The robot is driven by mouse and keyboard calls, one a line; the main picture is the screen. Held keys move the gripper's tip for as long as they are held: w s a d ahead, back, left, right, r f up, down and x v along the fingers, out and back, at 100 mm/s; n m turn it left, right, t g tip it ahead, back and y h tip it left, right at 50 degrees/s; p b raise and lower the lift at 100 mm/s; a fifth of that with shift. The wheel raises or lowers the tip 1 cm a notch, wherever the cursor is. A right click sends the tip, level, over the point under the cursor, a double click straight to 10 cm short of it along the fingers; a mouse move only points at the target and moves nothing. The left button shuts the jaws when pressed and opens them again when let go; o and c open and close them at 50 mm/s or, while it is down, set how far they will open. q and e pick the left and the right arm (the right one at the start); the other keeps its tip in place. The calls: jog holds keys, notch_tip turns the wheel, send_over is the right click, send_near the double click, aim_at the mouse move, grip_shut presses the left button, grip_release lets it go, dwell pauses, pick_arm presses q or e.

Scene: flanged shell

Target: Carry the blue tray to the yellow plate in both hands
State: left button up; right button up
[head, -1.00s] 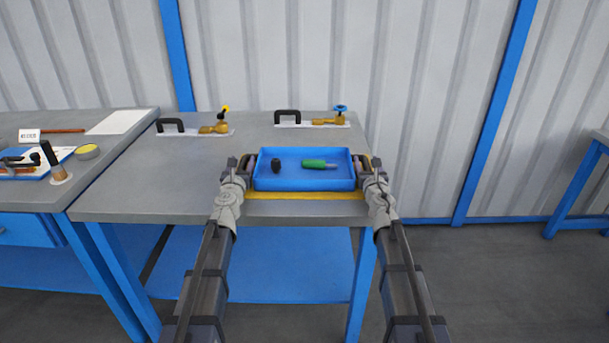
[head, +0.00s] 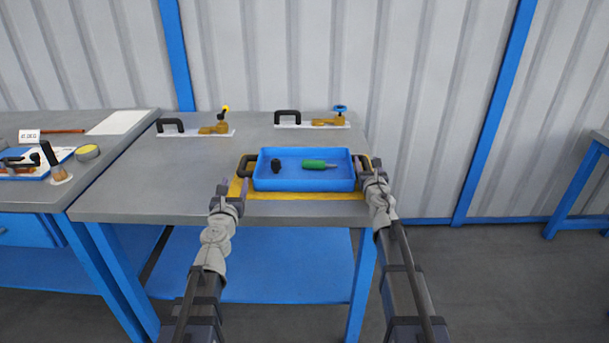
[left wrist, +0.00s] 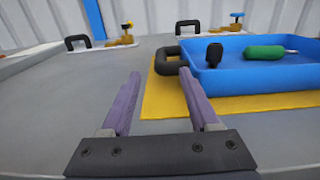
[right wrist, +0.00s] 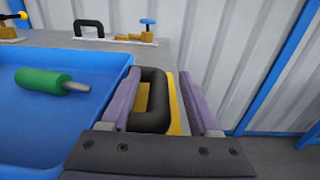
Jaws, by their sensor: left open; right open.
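The blue tray (head: 305,183) rests on the yellow plate (head: 290,196) at the front right of the grey table. It holds a black knob-like piece (head: 276,165) and a green-handled tool (head: 318,164). The tray has a dark handle at each end; the left handle (left wrist: 168,62) stands clear of any fingers. My left gripper (head: 229,190) is open and empty, left of and in front of that handle. My right gripper (right wrist: 165,100) is open, with its fingers on either side of the right handle (right wrist: 152,100).
Two white plates with black handles and brass valves, one yellow-knobbed (head: 218,128) and one blue-knobbed (head: 330,121), lie at the table's back. A second bench (head: 40,185) with small items adjoins at the left. The table's left middle (head: 150,190) is bare.

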jog(key=s, duration=1.2)
pick_arm(q)
jog(key=shift+s, duration=0.1)
